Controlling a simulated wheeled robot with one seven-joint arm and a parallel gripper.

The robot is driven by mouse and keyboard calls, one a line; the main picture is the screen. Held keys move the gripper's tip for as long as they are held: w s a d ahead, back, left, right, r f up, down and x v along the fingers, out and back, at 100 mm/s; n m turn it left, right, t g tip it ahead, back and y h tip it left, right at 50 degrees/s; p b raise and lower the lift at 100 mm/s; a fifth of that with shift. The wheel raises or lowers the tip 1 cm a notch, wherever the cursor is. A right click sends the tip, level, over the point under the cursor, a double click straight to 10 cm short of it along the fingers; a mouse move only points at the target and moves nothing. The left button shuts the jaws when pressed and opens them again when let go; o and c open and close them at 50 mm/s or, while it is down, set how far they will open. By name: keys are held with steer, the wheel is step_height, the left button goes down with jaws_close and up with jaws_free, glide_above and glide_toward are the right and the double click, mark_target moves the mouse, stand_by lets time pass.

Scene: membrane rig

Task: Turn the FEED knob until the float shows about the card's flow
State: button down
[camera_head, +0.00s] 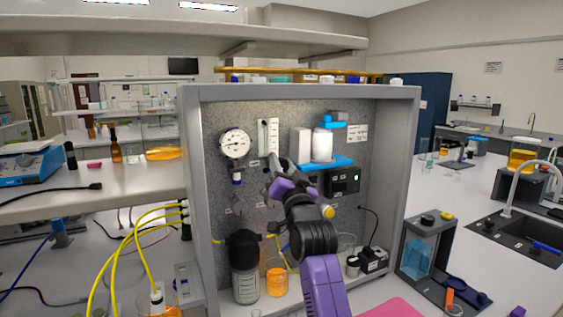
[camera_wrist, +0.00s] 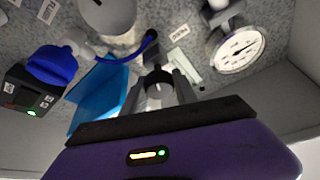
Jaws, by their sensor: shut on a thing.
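My gripper (camera_head: 275,178) reaches to the grey panel, below the flow tube (camera_head: 268,137). In the wrist view my gripper (camera_wrist: 159,88) has its two fingers on either side of a small grey-white knob (camera_wrist: 158,91), shut on it. The label by it appears to read FEED (camera_wrist: 180,32), so I take it for the FEED knob. In the head view my gripper hides the knob. The flow tube is upright and pale; its float is too small to read. A white card (camera_head: 357,133) with print is on the panel's upper right; its text is unreadable here.
A round gauge (camera_head: 236,143) is left of the flow tube. A blue bracket with a white canister (camera_head: 322,145) and a black box (camera_head: 342,181) are to the right. A dark-topped bottle (camera_head: 245,270) and an orange-filled beaker (camera_head: 277,280) stand below.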

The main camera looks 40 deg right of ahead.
steer(key=m+g+h+b, duration=0.1)
steer(key=m, duration=0.3)
steer(key=m+g+h+b, duration=0.1)
steer(key=m+g, duration=0.1)
steer(key=m, duration=0.2)
steer(key=shift+f+b, duration=0.15)
steer(key=shift+b, duration=0.25)
steer(key=m, duration=0.2)
steer(key=m+g+b, duration=0.1)
steer(key=m, duration=0.1)
steer(key=shift+d+g, duration=0.1)
steer(key=shift+g, duration=0.2)
steer(key=shift+f+m+g, duration=0.1)
steer(key=shift+m+g, duration=0.5)
steer(key=shift+m, duration=0.8)
steer(key=shift+s+d, duration=0.1)
steer(key=c, duration=1)
jaws_free()
